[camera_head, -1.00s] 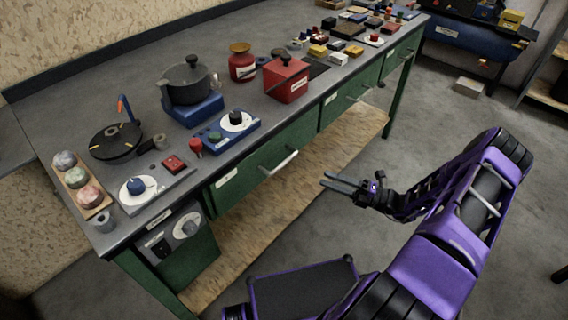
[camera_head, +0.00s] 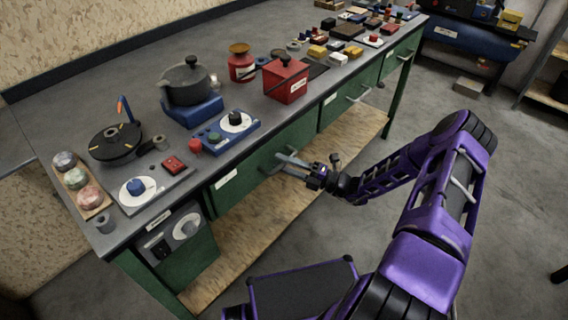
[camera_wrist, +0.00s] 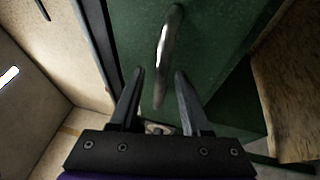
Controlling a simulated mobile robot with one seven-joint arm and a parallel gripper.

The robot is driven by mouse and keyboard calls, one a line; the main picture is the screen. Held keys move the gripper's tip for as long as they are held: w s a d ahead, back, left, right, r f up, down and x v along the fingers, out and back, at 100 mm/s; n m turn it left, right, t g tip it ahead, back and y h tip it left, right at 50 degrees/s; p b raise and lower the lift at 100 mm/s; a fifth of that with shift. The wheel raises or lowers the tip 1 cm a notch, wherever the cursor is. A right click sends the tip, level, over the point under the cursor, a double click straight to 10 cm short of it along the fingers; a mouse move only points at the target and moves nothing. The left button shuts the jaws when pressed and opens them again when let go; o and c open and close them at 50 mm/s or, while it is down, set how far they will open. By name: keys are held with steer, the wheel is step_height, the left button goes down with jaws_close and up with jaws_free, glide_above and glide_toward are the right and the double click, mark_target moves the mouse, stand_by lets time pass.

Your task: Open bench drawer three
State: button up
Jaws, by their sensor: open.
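The bench has green drawers along its front, with white labels too small to read. The nearest and largest drawer (camera_head: 235,190) is closed; its metal handle (camera_head: 265,169) is partly hidden behind my fingers. A middle drawer (camera_head: 335,108) and a far drawer (camera_head: 396,58) are also closed. My gripper (camera_head: 279,162) is open at the nearest drawer's handle. In the wrist view, the silvery curved handle (camera_wrist: 165,50) stands out from the green drawer front (camera_wrist: 215,40). Its lower end hangs between the two dark fingertips (camera_wrist: 160,75), with gaps on both sides.
The bench top (camera_head: 120,75) carries a pot (camera_head: 188,85), a red box (camera_head: 287,80) and a blue dial unit (camera_head: 222,130) near its front edge. A wooden lower shelf (camera_head: 260,215) lies under the drawers. The grey floor (camera_head: 330,210) before the bench is clear.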

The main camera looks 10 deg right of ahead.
jaws_close()
stand_by(1.4)
